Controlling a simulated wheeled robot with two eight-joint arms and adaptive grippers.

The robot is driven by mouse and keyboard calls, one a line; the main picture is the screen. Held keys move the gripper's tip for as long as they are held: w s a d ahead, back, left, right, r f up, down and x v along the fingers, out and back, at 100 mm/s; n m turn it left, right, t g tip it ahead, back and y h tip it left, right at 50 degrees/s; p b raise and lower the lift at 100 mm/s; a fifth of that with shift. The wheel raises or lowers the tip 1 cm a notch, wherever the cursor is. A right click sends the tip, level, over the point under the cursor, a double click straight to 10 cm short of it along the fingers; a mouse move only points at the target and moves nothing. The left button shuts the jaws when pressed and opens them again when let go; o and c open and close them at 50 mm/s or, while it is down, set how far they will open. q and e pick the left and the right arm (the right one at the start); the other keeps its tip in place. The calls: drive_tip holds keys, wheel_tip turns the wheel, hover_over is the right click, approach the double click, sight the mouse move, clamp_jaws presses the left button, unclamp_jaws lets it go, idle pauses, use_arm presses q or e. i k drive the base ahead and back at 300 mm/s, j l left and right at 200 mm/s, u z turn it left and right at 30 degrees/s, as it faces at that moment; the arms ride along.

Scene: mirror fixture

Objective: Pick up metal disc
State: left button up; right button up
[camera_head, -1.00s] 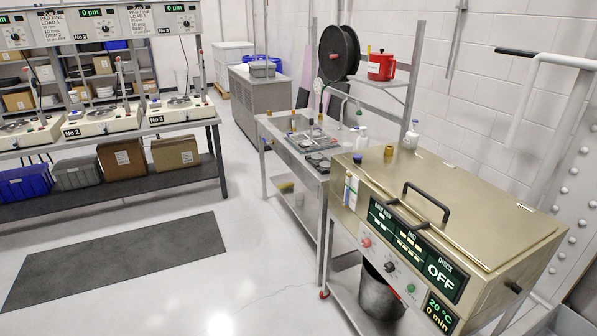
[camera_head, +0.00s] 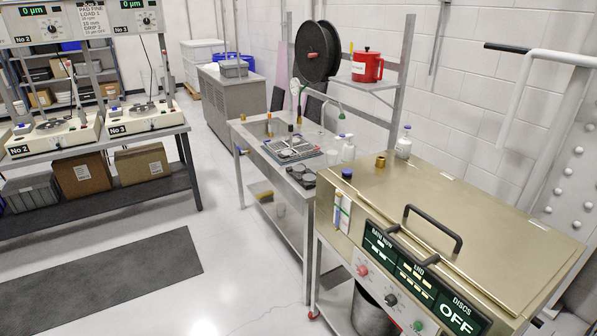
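Neither of my grippers is in view. A grey tray (camera_head: 285,150) holding small round metallic pieces (camera_head: 292,153) sits on the steel sink bench (camera_head: 262,158) in the middle. Several small dark-grey round pieces (camera_head: 302,173) lie at the bench's near right end. They are too small to tell which is the metal disc. Two polishing machines on the left bench also carry round grey parts (camera_head: 47,126) on top.
A brass-coloured machine (camera_head: 455,205) with a black handle and an "OFF" display stands at the right front. A metal bucket (camera_head: 370,312) sits under it. A dark mat (camera_head: 110,275) lies on the floor. The floor between the left bench (camera_head: 100,195) and the sink bench is clear.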

sight(300, 169)
drive_tip(key=i+j+z, duration=0.15)
drive_tip(key=z, duration=0.2)
drive_tip(key=i+j+z, duration=0.15)
drive_tip(key=z, duration=0.2)
drive_tip(key=i+j+z, duration=0.15)
drive_tip(key=z, duration=0.2)
